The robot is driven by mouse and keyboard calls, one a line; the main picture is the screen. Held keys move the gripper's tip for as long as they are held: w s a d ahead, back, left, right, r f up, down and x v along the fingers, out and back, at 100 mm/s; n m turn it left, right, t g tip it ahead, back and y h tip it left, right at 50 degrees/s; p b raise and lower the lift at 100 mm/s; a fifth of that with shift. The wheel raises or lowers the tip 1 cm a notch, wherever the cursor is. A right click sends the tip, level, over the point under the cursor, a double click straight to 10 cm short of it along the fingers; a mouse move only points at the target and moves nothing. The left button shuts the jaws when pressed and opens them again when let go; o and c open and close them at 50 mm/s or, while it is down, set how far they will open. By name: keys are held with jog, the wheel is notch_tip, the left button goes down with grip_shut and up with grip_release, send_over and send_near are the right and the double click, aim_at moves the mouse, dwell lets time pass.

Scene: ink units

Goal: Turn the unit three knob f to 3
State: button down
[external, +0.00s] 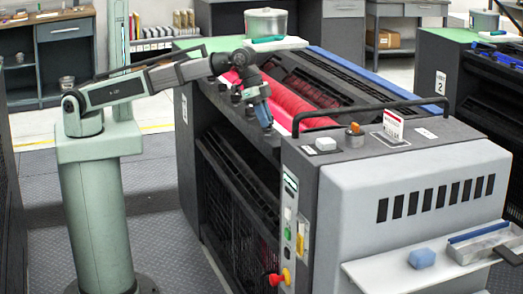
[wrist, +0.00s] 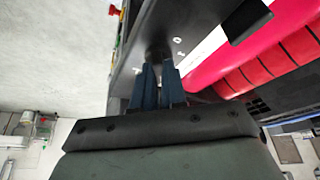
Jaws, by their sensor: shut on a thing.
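My gripper (external: 265,121) points down at the near end of the knob row on the side ledge of the red-roller press. In the wrist view my gripper (wrist: 158,66) has its two blue fingers shut on a dark knob (wrist: 157,48). Most of the knob is hidden by the fingers in the external view. Small white marks (wrist: 178,41) sit on the dark ledge beside it; I cannot read them or tell the knob's setting. Other dark knobs (external: 236,96) stand farther along the ledge, beyond my gripper.
The red roller (external: 283,97) lies just right of my gripper. A black rail (external: 372,108) arches over the press's near end. A white card (external: 393,126) and an orange-topped item (external: 355,130) stand on the cover. A second press marked 2 (external: 440,82) is behind.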

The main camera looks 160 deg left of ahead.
jog(key=shift+a+m+t+h, duration=0.15)
jog(key=shift+m+h, duration=0.25)
jog(key=shift+m, duration=0.75)
jog(key=shift+m+t+h, duration=0.25)
jog(key=shift+m+h, duration=0.15)
jog(key=shift+m, duration=0.75)
jog(key=c, duration=1.2)
grip_release()
jog(key=v, duration=1.4)
jog(key=shift+f, duration=0.1)
